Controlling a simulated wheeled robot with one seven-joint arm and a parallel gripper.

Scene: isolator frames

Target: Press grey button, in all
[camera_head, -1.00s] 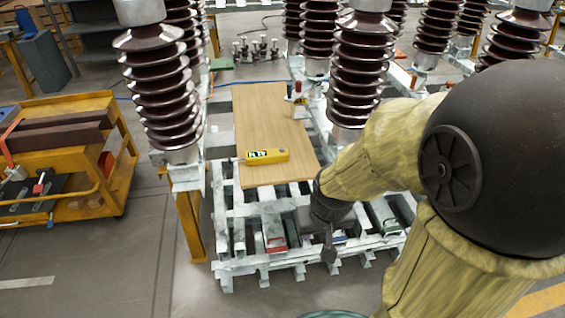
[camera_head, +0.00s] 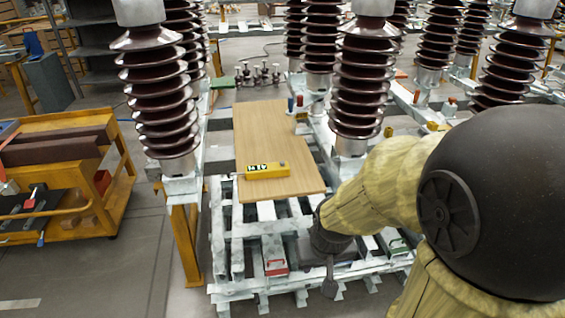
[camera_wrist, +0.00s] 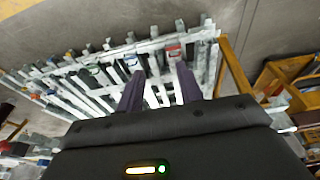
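No grey button can be made out for certain in either view. A yellow box (camera_head: 267,171) with a black-and-white label lies on the wooden board (camera_head: 265,125) in the head view; any buttons on it are too small to tell. My gripper (camera_head: 330,287) hangs over the front part of the metal frame in the head view, nearer to me than the board and to the right of the box. In the wrist view my gripper (camera_wrist: 160,88) shows two dark fingers apart with nothing between them, above the metal frame.
The pale slatted metal frame (camera_head: 236,285) bears small boxes, among them a red one (camera_head: 275,266). Tall brown ribbed insulators (camera_head: 362,85) stand on both sides of the board. A yellow cart (camera_head: 100,215) stands at the left.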

